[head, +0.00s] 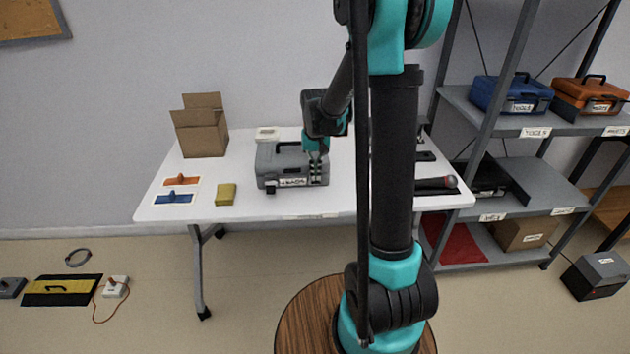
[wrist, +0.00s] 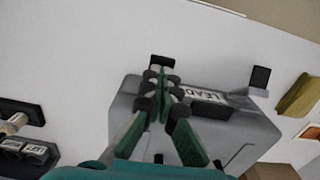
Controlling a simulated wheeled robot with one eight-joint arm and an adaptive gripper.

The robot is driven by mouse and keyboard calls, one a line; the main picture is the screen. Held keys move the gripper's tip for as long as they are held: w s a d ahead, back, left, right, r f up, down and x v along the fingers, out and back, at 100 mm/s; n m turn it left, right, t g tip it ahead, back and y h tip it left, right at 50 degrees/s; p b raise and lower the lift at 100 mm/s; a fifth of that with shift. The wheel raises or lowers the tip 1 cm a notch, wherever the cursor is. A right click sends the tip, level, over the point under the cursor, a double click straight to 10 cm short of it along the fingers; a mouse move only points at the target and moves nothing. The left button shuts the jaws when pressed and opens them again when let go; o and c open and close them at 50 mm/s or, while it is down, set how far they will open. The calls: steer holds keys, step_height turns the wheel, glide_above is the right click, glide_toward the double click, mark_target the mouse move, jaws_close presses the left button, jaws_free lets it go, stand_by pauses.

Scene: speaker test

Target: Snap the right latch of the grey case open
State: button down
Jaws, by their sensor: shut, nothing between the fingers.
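The grey case (head: 268,163) stands on the white table, label toward the front. It also fills the middle of the wrist view (wrist: 125,105). Its dark left latch (head: 270,187) shows in the head view and juts from the front edge in the wrist view (wrist: 260,77). My gripper (head: 315,174) is shut and empty, pointing down at the case's front right. In the wrist view its fingertips (wrist: 160,78) are right at the right latch (wrist: 161,60), whose dark end shows just past them. I cannot tell whether they touch it, or whether this latch is open.
A yellow block (head: 226,194), an orange piece and a blue piece lie left on the white table (head: 240,213). A cardboard box (head: 201,132) stands behind them. Dark tools lie on the table's right. A shelf (head: 540,205) with cases stands at the right.

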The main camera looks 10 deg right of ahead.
mark_target(316, 183)
steer(key=shift+s+a+r, duration=0.1)
steer(key=shift+s+r, duration=0.25)
steer(key=shift+r, duration=0.8)
steer(key=shift+s+d+r, duration=0.1)
steer(key=shift+s+r, duration=0.2)
steer(key=shift+r, duration=0.9)
steer(key=shift+s+a+r, duration=0.1)
steer(key=shift+s+r, duration=0.25)
steer(key=shift+r, duration=0.8)
steer(key=s+d+f+t, duration=0.1)
steer(key=s+f, duration=0.1)
steer(key=s, duration=0.4)
steer(key=s+d+f+t, duration=0.1)
steer(key=s+d+f, duration=0.1)
steer(key=s, duration=0.5)
steer(key=s+d+f+n+t, duration=0.1)
steer(key=s+f+t, duration=0.1)
steer(key=s, duration=0.5)
steer(key=shift+d+f, duration=0.25)
steer(key=shift+f, duration=0.65)
